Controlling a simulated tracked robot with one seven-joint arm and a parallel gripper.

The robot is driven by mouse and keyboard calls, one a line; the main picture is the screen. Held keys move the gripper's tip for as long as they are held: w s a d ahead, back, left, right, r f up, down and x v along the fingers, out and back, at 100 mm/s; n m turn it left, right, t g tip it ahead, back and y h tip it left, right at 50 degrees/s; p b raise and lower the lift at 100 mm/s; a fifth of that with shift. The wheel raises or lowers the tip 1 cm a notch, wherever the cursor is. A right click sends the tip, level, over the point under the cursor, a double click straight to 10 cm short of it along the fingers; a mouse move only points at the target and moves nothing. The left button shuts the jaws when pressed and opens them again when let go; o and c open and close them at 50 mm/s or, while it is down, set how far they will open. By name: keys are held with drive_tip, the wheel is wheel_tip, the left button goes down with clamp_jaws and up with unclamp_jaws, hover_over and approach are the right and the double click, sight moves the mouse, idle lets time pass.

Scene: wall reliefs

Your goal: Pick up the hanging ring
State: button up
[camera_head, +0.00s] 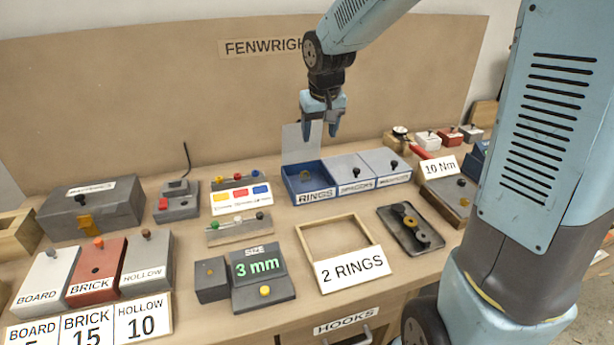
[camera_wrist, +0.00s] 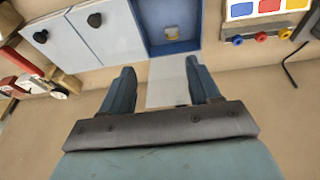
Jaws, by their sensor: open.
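A blue bin labelled RINGS (camera_head: 315,193) stands on the bench with its pale lid (camera_head: 293,143) raised. Inside it is a small brassy piece (camera_head: 305,175), which also shows in the wrist view (camera_wrist: 172,33); it looks like a ring, but it is too small to tell how it hangs or lies. My gripper (camera_head: 322,133) is open and empty, pointing down above and behind the bin. In the wrist view its fingers (camera_wrist: 161,70) are apart, with the raised lid (camera_wrist: 170,85) showing between them, and the bin (camera_wrist: 146,22) lies beyond the fingertips.
Two closed grey-lidded bins (camera_head: 350,169) adjoin the RINGS bin on the right. A wooden frame (camera_head: 305,240) with a "2 RINGS" card (camera_head: 352,268) lies in front. A dark tray (camera_head: 391,220) holds a brass ring and dark knobs.

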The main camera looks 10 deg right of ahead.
drive_tip(key=w+a+f, duration=0.3)
hover_over(305, 172)
drive_tip(key=s, duration=0.1)
wheel_tip(305, 172, down, 8)
drive_tip(key=shift+s+f, duration=0.1)
drive_tip(key=shift+x, duration=2.8)
drive_tip(key=shift+s+d, duration=0.1)
drive_tip(key=shift+s, duration=0.05)
drive_tip(key=c, duration=1.1)
drive_tip(key=shift+s, duration=0.1)
